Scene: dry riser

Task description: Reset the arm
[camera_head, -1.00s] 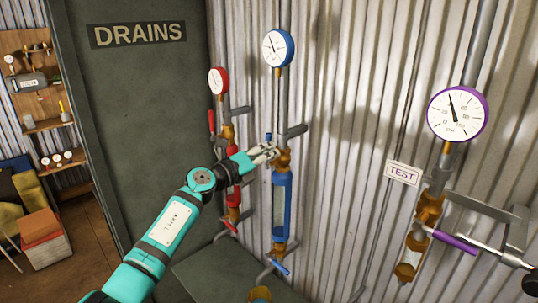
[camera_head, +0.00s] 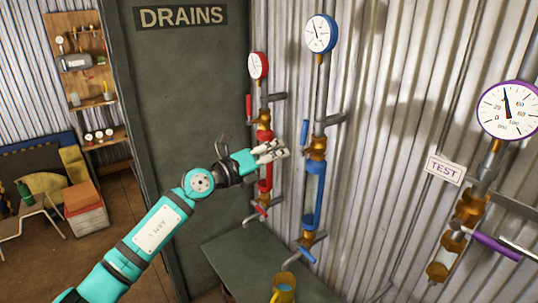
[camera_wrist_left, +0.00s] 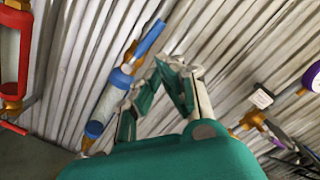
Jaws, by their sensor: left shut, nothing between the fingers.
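My left arm, teal and black, comes in from the lower left in the head view. Its gripper (camera_head: 274,150) is shut and empty, in front of the red riser (camera_head: 265,165) and left of the blue riser (camera_head: 313,190). It hides part of the red riser. I cannot tell whether it touches it, but a gap shows to the blue riser. In the left wrist view the gripper's fingers (camera_wrist_left: 175,68) come together, with the blue riser (camera_wrist_left: 110,100) to their left and the red one (camera_wrist_left: 12,55) at the far left. My right gripper is not in view.
A red gauge (camera_head: 258,65), a blue gauge (camera_head: 321,33) and a purple gauge (camera_head: 507,110) hang by the corrugated wall, with a TEST sign (camera_head: 444,169). A yellow mug (camera_head: 284,288) stands on the dark green bench (camera_head: 235,252) below. A DRAINS door (camera_head: 185,90) stands behind my arm.

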